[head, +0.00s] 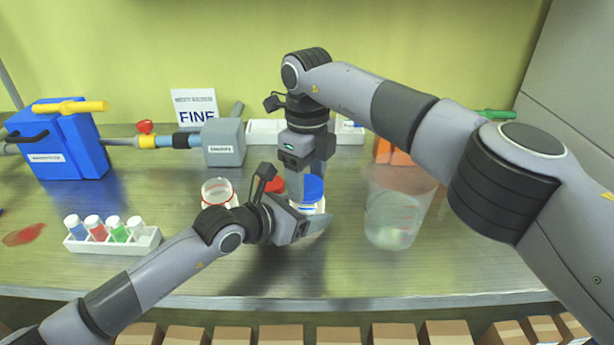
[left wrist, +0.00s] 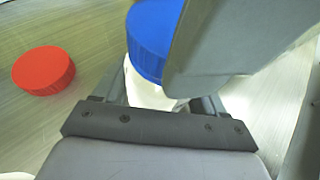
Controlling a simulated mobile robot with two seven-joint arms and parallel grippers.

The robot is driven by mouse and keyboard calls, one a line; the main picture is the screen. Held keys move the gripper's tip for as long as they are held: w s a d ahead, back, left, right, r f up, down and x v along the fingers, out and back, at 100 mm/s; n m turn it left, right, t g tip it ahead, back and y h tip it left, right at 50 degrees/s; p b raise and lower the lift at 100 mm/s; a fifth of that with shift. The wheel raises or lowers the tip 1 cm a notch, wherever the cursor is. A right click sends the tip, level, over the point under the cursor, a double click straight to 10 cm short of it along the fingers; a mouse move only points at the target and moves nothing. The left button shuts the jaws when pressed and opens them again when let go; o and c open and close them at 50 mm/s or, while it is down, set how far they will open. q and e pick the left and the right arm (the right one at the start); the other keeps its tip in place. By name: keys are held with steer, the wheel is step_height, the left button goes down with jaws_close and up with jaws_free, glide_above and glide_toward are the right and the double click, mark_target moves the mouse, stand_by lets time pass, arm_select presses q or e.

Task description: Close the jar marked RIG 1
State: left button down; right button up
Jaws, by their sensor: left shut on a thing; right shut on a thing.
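A white jar (head: 310,209) stands on the bench under a blue lid (head: 312,187). My left gripper (head: 308,222) is shut on this jar from the side; the jar (left wrist: 150,95) shows between its fingers in the left wrist view. My right gripper (head: 306,180) points down from above and is shut on the blue lid (left wrist: 147,45). The lid sits at the jar's mouth; I cannot tell whether it is threaded on. A second jar (head: 219,193) with a red ring stands open to the left. A red lid (head: 275,185) lies between the jars. No RIG 1 marking is readable.
A clear beaker (head: 398,210) stands close on the right. A white rack (head: 113,238) of several coloured vials is at the left. A grey box (head: 222,143) on a pipe, a blue box (head: 60,140) and a sign (head: 195,106) stand behind. The front right bench is clear.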

steer(key=m, duration=1)
steer(key=shift+m, duration=0.4)
steer(key=m, duration=0.4)
steer(key=shift+m, duration=0.3)
steer(key=m, duration=0.4)
steer(key=shift+m, duration=0.3)
steer(key=o, duration=1.2)
steer(key=shift+c, duration=0.2)
steer(key=shift+r, duration=2.25)
steer(key=shift+c, duration=0.5)
